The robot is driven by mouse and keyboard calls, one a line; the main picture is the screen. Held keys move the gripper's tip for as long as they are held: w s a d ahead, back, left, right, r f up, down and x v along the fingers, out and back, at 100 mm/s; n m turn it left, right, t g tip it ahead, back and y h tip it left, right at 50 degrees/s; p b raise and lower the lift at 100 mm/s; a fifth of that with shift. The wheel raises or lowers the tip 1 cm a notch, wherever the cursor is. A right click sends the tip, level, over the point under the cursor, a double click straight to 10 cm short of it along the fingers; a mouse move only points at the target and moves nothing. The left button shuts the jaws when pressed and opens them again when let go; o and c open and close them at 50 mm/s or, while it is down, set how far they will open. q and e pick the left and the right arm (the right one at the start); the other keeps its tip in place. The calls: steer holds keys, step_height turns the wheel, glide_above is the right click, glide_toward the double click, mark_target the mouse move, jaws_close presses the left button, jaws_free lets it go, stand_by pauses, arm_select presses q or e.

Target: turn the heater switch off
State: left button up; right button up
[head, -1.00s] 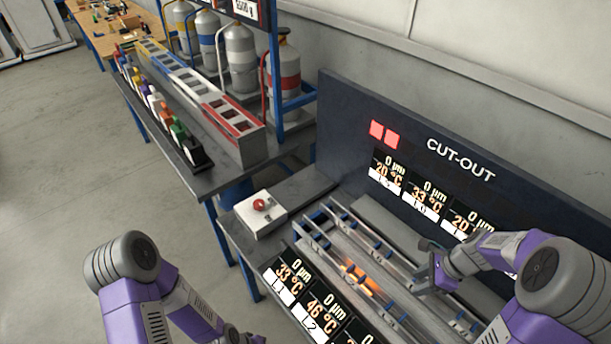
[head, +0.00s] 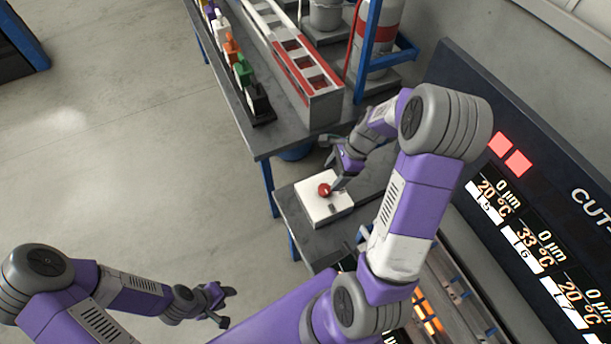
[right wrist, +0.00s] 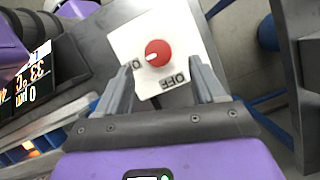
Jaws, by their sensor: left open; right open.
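The heater switch is a round red knob (head: 324,190) on a white box (head: 341,207) at the left end of the bench. The right wrist view shows the knob (right wrist: 158,53) on the white panel (right wrist: 128,43), with its white mark pointing left, toward a label partly hidden by a finger. An "OFF" label is readable below the knob. My right gripper (head: 336,183) is open at the knob; its fingers (right wrist: 163,73) are spread below and either side of it, and I cannot tell whether they touch. My left gripper (head: 221,304) is open and empty over the floor.
The cut-out panel (head: 525,190) with two lit red squares stands at the right. Glowing heater rails (head: 430,312) lie beneath my right arm. A rack (head: 310,85) and coloured bottles (head: 243,70) occupy the table behind the box.

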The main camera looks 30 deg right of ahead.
mark_target(324, 188)
steer(key=b+x, duration=0.1)
steer(key=x, duration=0.2)
steer(key=b+x, duration=0.1)
steer(key=x, duration=0.2)
steer(key=shift+s+a+f, duration=0.15)
steer(key=shift+a+f, duration=0.1)
steer(key=shift+f, duration=0.15)
steer(key=c, duration=1.1)
